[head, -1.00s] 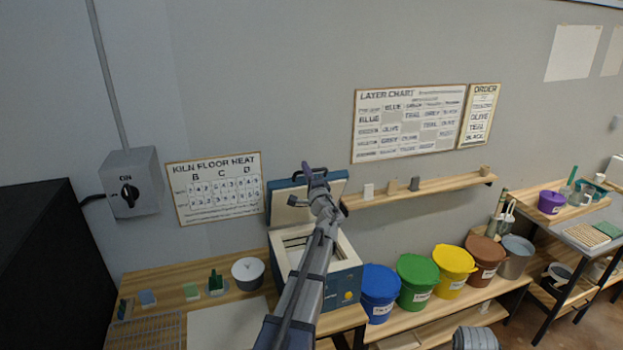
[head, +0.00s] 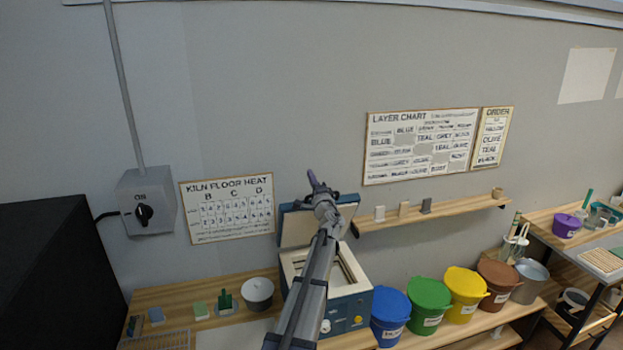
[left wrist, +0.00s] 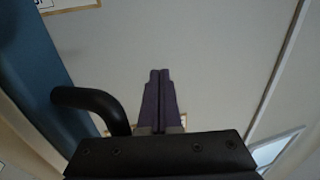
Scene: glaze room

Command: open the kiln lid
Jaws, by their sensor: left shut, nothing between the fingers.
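The blue kiln (head: 346,318) stands on the wooden bench with its top open. Its lid (head: 296,228) is raised at the back, blue on the outside with a pale inner face, and leans up near the wall. My left gripper (head: 312,178) is in front of and above the lid's upper edge and partly hides it. In the left wrist view the two purple fingers (left wrist: 159,95) are together and empty. A black curved handle (left wrist: 88,98) and the blue lid edge (left wrist: 45,75) show to their left, apart from the fingertips. My right gripper is not in view.
A wall shelf (head: 440,204) with small blocks is right of the lid. Coloured buckets (head: 430,300) stand right of the kiln. A switch box (head: 145,203) is on the wall, with a black cabinet (head: 55,265) below left.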

